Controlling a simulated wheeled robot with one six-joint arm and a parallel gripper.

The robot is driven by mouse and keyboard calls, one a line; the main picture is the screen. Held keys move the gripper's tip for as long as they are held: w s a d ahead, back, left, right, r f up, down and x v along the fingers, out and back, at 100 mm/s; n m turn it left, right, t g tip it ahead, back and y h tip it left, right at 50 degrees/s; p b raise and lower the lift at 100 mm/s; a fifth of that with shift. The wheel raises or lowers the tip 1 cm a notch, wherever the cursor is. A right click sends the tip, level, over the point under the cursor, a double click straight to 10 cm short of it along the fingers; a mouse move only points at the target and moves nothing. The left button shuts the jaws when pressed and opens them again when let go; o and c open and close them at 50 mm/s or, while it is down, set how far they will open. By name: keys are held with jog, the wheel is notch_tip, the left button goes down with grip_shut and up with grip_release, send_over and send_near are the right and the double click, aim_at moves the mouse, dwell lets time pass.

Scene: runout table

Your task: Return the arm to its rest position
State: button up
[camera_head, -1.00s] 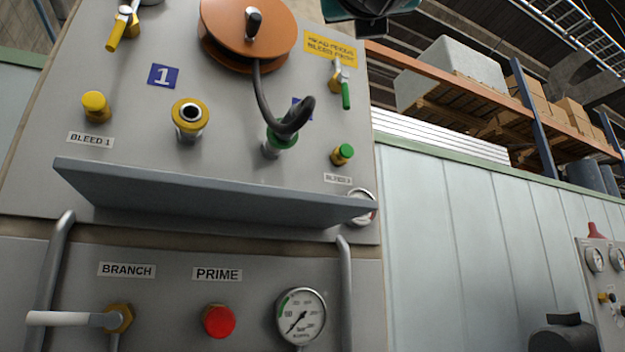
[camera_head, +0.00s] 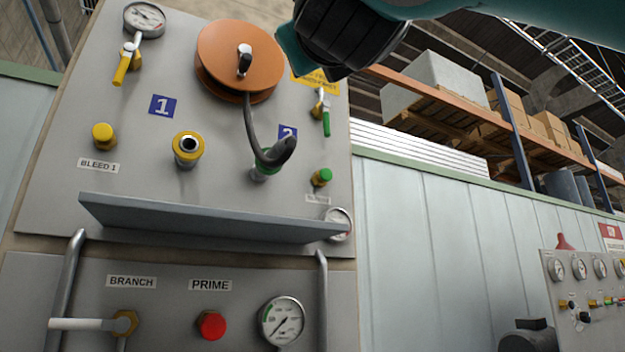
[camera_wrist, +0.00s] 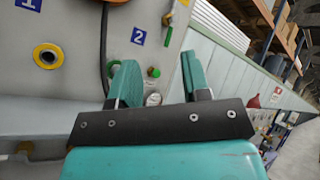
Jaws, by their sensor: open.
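My gripper (camera_wrist: 157,82) shows in the wrist view with its two teal fingers apart and nothing between them. In the head view only my dark wrist and part of my teal arm show at the top right, and the fingers cannot be made out. The grey panel (camera_head: 215,140) stands in front of me at the left. An orange reel (camera_head: 240,60) is on its upper part, and a black hose (camera_head: 254,125) runs from it to the green-collared port 2 (camera_head: 265,165). My gripper is apart from the panel in the wrist view.
A grey shelf (camera_head: 205,220) juts from the panel. A yellow port (camera_head: 188,148), a red PRIME button (camera_head: 211,325), a white-handled BRANCH lever (camera_head: 85,324) and a gauge (camera_head: 282,320) are on it. Pallet racking (camera_head: 450,98) and a second gauge panel (camera_head: 585,290) stand at the right.

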jog(key=w+a+f+n+g+y+p, duration=0.25)
jog(key=w+f+n+g+y, duration=0.55)
jog(key=n, duration=0.5)
jog(key=d+f+n+g+h+p, duration=0.15)
jog(key=f+n, duration=0.25)
jog(key=f, duration=0.4)
jog(key=w+d+f+n+g+h, duration=0.1)
jog(key=d+f+n+g+h, duration=0.2)
jog(key=f, duration=0.5)
jog(key=d+f+n+g+h+p, duration=0.1)
jog(key=f+n+g, duration=0.1)
jog(key=f+n, duration=0.5)
jog(key=s+d+f+n+g+h+p, duration=0.1)
jog(key=s+d+f+n+g, duration=0.3)
jog(key=s+f, duration=0.5)
jog(key=s+d+f+n+g+h+p, duration=0.1)
jog(key=s+d+f+n+g, duration=0.3)
jog(key=s+f, duration=0.6)
jog(key=d+f+g, duration=0.2)
jog(key=d, duration=0.1)
jog(key=shift+f+g, duration=0.2)
jog(key=shift+g, duration=0.15)
jog(key=shift+w+d, duration=0.15)
